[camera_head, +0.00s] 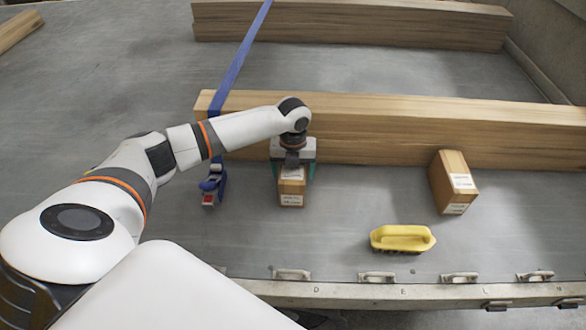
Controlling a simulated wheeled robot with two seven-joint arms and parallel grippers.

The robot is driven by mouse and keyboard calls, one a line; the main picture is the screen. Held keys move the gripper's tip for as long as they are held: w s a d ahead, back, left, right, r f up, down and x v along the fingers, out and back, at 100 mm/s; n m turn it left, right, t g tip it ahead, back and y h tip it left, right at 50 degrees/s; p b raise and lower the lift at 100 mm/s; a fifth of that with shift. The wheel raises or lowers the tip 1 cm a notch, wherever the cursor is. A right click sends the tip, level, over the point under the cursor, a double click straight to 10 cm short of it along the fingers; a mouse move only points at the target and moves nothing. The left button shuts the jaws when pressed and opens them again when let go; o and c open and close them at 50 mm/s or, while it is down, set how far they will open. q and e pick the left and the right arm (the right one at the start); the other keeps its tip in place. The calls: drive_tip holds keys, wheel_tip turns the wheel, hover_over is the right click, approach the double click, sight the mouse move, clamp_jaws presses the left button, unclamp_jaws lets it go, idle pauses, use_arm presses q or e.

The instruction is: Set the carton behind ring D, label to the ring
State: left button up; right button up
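A brown carton (291,187) with white labels stands on the grey trailer deck, between the timber and the front edge. One label faces the front edge and another is on its top. The ring at letter D (291,274) is on the front edge, with the carton straight behind it and bare deck between. My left gripper (292,173) is over the carton from above, one teal finger on each side. I cannot tell whether the fingers press on it. A second brown labelled carton (453,183) stands turned at the right. My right gripper is not in view.
A long timber stack (400,130) lies close behind both cartons. A blue strap (240,55) crosses it, with its buckle (212,188) left of the first carton. A yellow-handled brush (402,239) lies on the deck front. More rings, such as ring E (377,277), line the edge.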

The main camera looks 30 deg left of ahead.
use_arm(q)
wheel_tip(320, 180, up, 12)
drive_tip(key=shift+r, duration=0.15)
idle(0.5)
